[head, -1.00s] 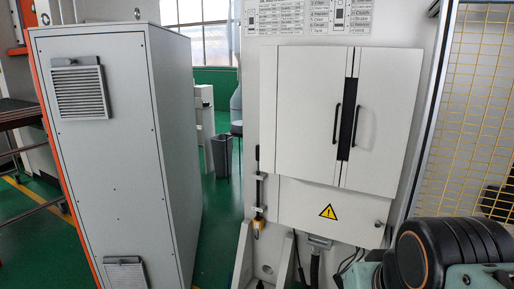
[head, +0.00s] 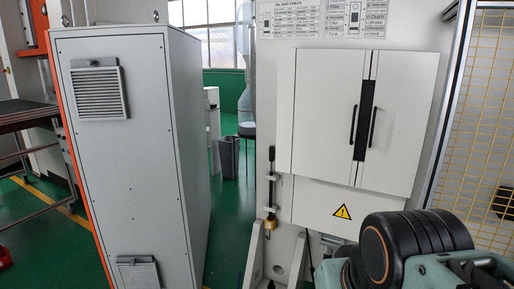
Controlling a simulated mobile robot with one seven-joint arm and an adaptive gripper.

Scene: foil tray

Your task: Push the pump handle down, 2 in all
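A slim pump with an upright black handle (head: 271,170) is mounted on the left side of the white machine. An amber-yellow part (head: 268,226) sits at its lower end. The handle stands roughly vertical, with nothing touching it. Part of my arm shows at the lower right, in front of the machine and to the right of the pump. My gripper is outside the picture.
A tall grey cabinet (head: 128,160) stands at the left, with a green floor gap between it and the machine. White double doors (head: 322,110) and a warning sign (head: 342,212) are right of the pump. A yellow mesh fence (head: 485,130) is at the right.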

